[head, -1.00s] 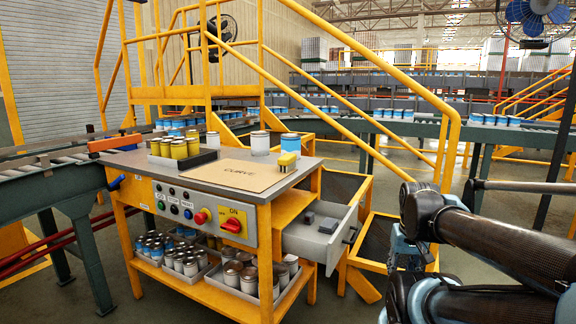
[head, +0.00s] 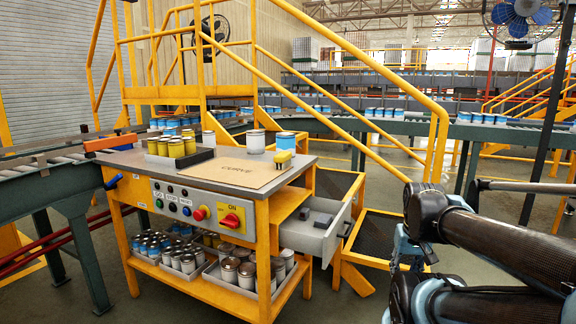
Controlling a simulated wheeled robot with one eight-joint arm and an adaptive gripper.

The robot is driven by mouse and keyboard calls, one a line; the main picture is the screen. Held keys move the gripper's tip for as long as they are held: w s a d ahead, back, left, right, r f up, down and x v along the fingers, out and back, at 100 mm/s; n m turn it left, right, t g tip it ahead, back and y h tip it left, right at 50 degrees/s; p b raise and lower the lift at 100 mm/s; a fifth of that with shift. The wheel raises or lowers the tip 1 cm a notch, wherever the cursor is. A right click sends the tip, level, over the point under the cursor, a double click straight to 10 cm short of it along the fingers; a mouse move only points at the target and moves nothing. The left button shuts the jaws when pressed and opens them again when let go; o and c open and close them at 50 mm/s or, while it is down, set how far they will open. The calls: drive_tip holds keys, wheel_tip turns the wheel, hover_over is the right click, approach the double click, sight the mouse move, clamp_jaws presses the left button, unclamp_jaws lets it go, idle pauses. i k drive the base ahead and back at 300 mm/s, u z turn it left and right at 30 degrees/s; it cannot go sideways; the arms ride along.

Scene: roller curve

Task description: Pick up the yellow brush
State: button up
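A small yellow block-like thing (head: 283,159), which looks like the yellow brush, rests near the right back edge of the grey worktop (head: 120,158). It lies at the edge of a tan board (head: 228,174) marked CURVE, in front of a blue and white can. Its bristles are too small to make out. My arm reaches in from the right side of the picture, well to the right of the workbench. The gripper's fingertips cannot be made out. Nothing of mine touches the yellow thing.
An open drawer (head: 318,236) juts out right, holding grey blocks. Yellow stair rails (head: 345,75) rise behind. A roller conveyor (head: 32,167) runs left. Cans fill the lower shelf.

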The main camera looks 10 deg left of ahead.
sight(282, 160)
drive_tip(key=z, duration=0.45)
drive_tip(key=k, duration=1)
drive_tip(key=z, duration=0.2)
drive_tip(key=i, duration=1.3)
drive_tip(key=u, duration=0.7)
drive_tip(key=i, duration=0.7)
drive_tip(key=u, duration=0.2)
